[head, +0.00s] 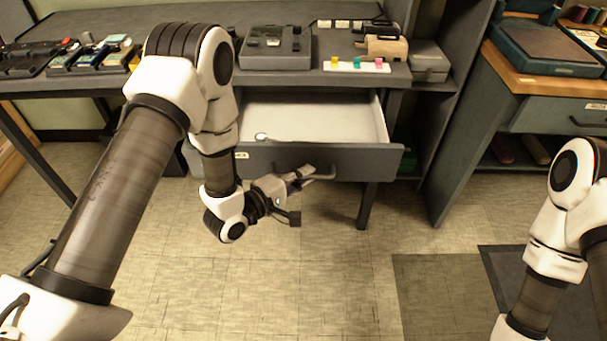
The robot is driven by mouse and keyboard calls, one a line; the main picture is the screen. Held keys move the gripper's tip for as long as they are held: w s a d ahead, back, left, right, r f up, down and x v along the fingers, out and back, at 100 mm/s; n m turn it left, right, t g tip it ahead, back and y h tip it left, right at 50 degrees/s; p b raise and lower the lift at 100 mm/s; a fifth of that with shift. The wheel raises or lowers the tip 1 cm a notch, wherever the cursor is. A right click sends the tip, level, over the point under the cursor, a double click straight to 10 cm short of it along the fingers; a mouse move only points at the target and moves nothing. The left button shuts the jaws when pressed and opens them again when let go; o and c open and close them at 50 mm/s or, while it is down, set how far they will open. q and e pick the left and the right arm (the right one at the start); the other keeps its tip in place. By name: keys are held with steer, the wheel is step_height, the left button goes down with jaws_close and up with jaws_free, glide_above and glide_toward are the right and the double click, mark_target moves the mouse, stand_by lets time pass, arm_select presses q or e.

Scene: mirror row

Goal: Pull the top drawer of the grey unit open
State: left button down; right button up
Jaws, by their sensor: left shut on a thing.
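The grey unit's top drawer (365,160) stands pulled out from under the grey worktop, in the middle of the head view. Its pale inside shows, with a small round thing (261,137) near the left front. My left gripper (305,178) is at the drawer's front and shut on its bar handle (325,176). The fingers partly hide the handle's left part. My right arm is at the right edge of the view; its gripper is out of view.
A wooden-topped bench (520,80) stands at the right. The tiled floor before the drawer is clear.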

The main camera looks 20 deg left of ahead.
stand_by(0.3)
arm_select(q)
steer(key=c, duration=1.2)
jaws_free()
steer(key=v, duration=1.2)
